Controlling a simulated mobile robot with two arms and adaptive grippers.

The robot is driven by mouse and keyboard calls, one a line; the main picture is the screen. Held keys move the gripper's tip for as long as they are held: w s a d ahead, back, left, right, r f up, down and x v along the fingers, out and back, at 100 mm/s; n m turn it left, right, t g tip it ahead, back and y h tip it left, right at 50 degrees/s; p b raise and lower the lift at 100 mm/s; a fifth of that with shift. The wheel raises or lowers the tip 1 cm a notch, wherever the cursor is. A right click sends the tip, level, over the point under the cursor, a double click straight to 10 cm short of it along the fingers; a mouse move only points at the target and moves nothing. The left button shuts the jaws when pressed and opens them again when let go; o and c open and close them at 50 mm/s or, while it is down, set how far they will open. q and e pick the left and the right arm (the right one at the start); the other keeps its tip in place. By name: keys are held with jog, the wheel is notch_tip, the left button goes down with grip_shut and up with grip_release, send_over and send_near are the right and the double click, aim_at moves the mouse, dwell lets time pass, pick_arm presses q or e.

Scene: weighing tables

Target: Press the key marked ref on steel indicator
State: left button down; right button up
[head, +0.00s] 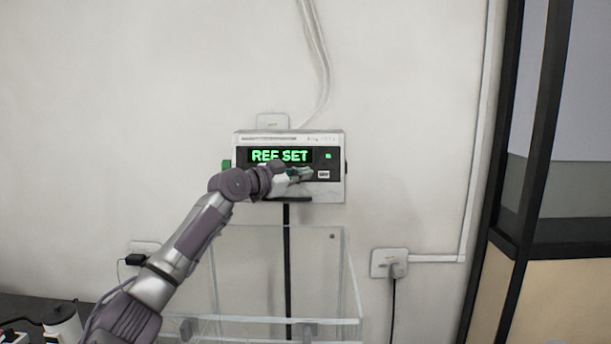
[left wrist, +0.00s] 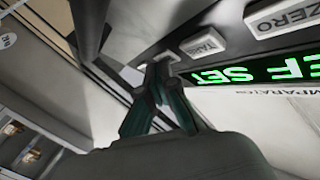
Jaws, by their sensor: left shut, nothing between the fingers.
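The steel indicator (head: 335,140) is fixed on the wall, and its green display (head: 280,156) reads "REF SET". My left gripper (head: 303,174) is shut and empty, in front of the lower panel of the indicator and hiding most of its keys. In the left wrist view the closed fingertips (left wrist: 158,75) are close to the panel, beside the display (left wrist: 255,70). Keys marked TARE (left wrist: 202,47) and ZERO (left wrist: 283,16) show there. The key marked ref is not readable in either view, and I cannot tell whether the fingertips touch it. My right gripper is not in view.
A clear glass-walled case (head: 350,270) stands below the indicator. A wall socket (head: 389,262) with a plugged cable is at its right. A white container (head: 62,322) stands at the lower left. A dark door frame (head: 530,170) is on the right. The wall around the indicator is mostly bare.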

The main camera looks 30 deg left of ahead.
pick_arm(q)
jog(key=shift+s, duration=0.15)
jog(key=shift+s+d+r, duration=0.15)
jog(key=shift+s+d, duration=0.2)
jog(key=shift+s, duration=0.15)
jog(key=shift+s+d+r+b, duration=0.25)
jog(key=shift+s+d, duration=0.15)
jog(key=shift+s, duration=0.25)
jog(key=shift+s+d+r+b, duration=0.2)
jog(key=shift+s+d, duration=0.25)
jog(key=shift+s, duration=0.25)
jog(key=shift+s+d+r+b, duration=0.25)
jog(key=shift+s+d, duration=0.15)
jog(key=shift+s, duration=0.25)
jog(key=shift+f, duration=0.1)
